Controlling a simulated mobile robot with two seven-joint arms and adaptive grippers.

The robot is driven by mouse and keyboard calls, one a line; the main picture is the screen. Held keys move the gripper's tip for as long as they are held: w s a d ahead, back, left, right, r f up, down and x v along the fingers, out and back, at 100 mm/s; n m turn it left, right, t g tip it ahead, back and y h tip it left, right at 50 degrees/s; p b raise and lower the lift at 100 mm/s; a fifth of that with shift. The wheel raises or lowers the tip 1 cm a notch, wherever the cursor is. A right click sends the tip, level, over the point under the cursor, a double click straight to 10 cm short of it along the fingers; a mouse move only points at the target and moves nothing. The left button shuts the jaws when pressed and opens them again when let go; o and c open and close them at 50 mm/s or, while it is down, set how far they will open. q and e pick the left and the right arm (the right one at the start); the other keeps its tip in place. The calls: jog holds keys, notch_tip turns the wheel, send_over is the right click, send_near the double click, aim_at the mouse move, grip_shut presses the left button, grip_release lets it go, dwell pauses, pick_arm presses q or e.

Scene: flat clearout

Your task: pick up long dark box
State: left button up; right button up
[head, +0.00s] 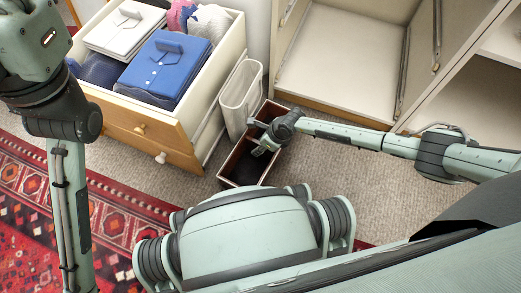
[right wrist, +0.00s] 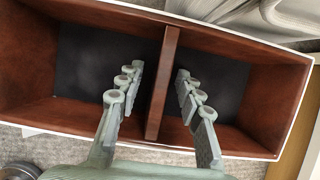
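The long dark box (head: 233,164) stands on the carpet in the head view, open at the top. In the right wrist view the box (right wrist: 235,45) has reddish-brown inner walls, a pale rim and a dark floor. A brown divider (right wrist: 163,85) splits it into two compartments. My right gripper (head: 262,148) is over the box. In the right wrist view the gripper (right wrist: 157,72) is open, with one finger on each side of the divider and gaps visible beside it. My left gripper is outside the head view.
An open drawer (head: 190,128) with a folded blue shirt (head: 163,65) and a white shirt (head: 122,27) is left of the box. A pale narrow bin (head: 240,92) stands against the drawer side. An open cabinet (head: 340,55) is behind. Carpet (head: 330,180) is clear to the right.

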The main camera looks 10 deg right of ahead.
jog(key=shift+c, duration=0.5)
grip_shut()
jog(key=shift+w, duration=0.1)
